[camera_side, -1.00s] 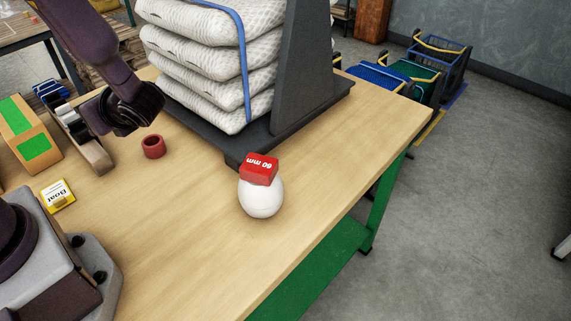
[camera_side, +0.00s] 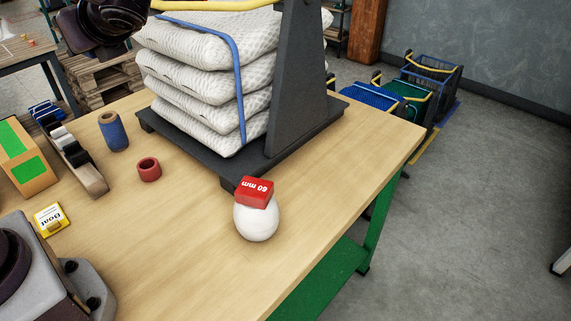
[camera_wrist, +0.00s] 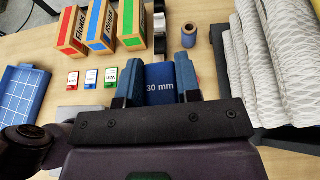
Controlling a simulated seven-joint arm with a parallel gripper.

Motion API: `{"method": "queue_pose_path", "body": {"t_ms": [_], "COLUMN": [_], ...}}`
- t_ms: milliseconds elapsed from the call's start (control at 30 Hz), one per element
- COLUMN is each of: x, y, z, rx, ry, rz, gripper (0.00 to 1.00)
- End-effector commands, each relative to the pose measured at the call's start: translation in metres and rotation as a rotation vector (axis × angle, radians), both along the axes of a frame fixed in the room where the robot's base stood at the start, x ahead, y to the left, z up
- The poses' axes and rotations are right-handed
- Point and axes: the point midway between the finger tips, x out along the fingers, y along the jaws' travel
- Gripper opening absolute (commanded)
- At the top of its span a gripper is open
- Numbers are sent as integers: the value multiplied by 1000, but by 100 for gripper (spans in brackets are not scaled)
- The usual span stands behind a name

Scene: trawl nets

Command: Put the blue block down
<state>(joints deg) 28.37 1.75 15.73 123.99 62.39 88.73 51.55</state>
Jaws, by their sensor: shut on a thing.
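The blue block (camera_wrist: 160,86), marked "30 mm", is in the wrist view between the two fingers of my gripper (camera_wrist: 161,70). My gripper is shut on it, with a finger against each side. What lies directly under the block is hidden.
A red "60 mm" block (camera_side: 255,191) sits on a white round float (camera_side: 257,218) near the table's right edge. A red ring (camera_side: 149,169) and blue spool (camera_side: 113,131) stand left of the stacked net sacks (camera_side: 205,95). Bare wood lies at front centre.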

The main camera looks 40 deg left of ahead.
Motion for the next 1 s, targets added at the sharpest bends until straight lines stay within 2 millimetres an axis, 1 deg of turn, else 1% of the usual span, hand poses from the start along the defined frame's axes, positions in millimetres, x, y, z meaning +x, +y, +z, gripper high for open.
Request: {"method": "queue_pose_path", "body": {"t_ms": [33,167,267,367,467,500,600,700,800,1000], "x": [11,40,67,100,143,161,197,225,246,275], "y": [-5,-17,-29,-47,-73,-86,-114,-138,-159,-194], "z": [1,2,4,5,5,4,3,2,0,-3], "rx": [1,1,2,2,3,3,3,2,2,0], "ry": [0,0,0,-1,0,0,1,0,0,-1], "rz": [-23,-87,-148,-229,-341,-391,-503,-597,-673,-795], "gripper": [8,8,8,8,8,8,8,8,8,8]}}
